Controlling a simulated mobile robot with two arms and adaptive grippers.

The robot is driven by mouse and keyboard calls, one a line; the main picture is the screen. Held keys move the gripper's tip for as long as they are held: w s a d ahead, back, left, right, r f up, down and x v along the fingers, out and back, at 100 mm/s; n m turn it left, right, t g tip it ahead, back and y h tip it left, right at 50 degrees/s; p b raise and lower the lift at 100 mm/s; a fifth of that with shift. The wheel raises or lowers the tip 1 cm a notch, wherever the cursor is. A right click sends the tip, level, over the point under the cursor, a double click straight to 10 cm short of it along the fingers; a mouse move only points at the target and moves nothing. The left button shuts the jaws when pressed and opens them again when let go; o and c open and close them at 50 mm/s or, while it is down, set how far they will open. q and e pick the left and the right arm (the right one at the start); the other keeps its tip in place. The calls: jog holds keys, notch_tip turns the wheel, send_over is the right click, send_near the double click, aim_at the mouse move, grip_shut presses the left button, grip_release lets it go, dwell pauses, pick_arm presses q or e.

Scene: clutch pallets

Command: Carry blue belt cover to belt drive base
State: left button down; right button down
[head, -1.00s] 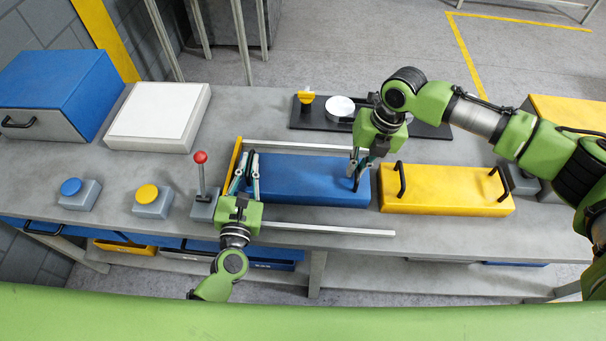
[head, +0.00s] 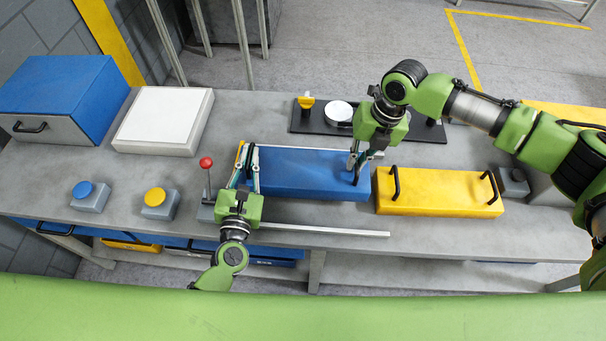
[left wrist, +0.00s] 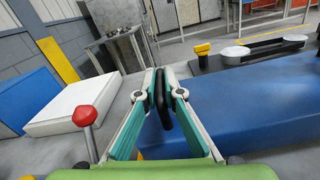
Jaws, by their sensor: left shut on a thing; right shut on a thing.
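The blue belt cover (head: 305,182) is a long blue block in the middle of the bench, with a black handle near each end. My left gripper (head: 252,166) is shut on its left handle, which shows upright between the pads in the left wrist view (left wrist: 161,98). My right gripper (head: 357,168) is shut on the right handle. The cover appears slightly raised, but its underside is hidden. The belt drive base (head: 312,126), a black plate with a yellow knob and white disc, lies behind the cover; my right arm hides part of it.
A yellow cover (head: 438,190) with two black handles lies just right of the blue one. A silver rail (head: 325,230) runs in front. A red-knobbed lever (head: 207,175) stands close left of my left gripper. Two push buttons and a white block (head: 163,120) lie further left.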

aim_at(248, 164)
pick_arm(q)
jog(key=shift+f, duration=0.2)
pick_arm(e)
jog(key=shift+w+d, duration=0.15)
jog(key=shift+w, duration=0.15)
